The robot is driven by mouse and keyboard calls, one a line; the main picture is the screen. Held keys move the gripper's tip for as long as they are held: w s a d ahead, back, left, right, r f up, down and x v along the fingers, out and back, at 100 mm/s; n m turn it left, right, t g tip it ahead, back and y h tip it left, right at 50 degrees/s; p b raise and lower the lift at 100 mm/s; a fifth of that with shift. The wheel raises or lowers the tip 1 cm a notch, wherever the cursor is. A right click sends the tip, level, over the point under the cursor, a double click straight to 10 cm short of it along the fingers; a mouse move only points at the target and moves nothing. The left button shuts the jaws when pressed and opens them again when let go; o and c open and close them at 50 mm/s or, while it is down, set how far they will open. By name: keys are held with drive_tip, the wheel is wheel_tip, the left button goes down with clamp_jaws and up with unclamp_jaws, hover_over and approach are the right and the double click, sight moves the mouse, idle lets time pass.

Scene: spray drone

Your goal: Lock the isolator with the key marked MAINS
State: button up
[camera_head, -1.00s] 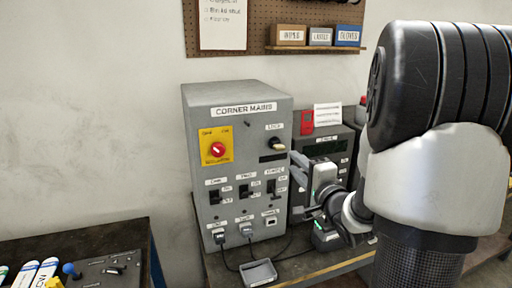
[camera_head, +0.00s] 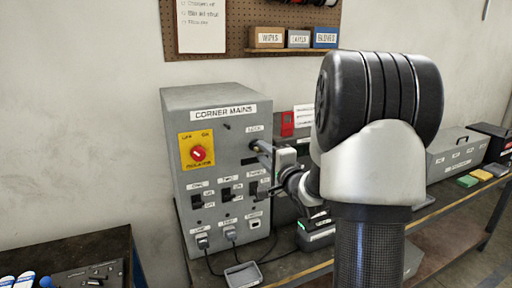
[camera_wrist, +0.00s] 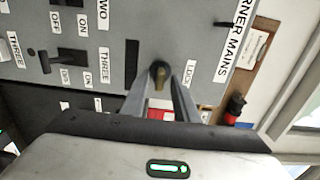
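The grey CORNER MAINS cabinet (camera_head: 218,165) stands on the bench. Its isolator (camera_head: 198,152), a red knob on a yellow plate marked OFF and ON, is at upper left. A key with a dark and brass head (camera_wrist: 160,72) stands in the panel beside the LOCK label in the wrist view. My gripper (camera_head: 262,150) is at the panel, hiding the key in the head view. In the wrist view, my gripper's fingers (camera_wrist: 160,86) lie on either side of the key head. I cannot tell whether they press on it. No marking on the key is readable.
Labelled switches (camera_head: 226,192) and cable plugs (camera_head: 203,241) sit low on the panel, with a small grey tray (camera_head: 243,274) before it. A dark unit stands close on the right. A grey case (camera_head: 458,150) is farther right. A dark table (camera_head: 75,250) is at left.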

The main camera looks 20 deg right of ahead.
clamp_jaws()
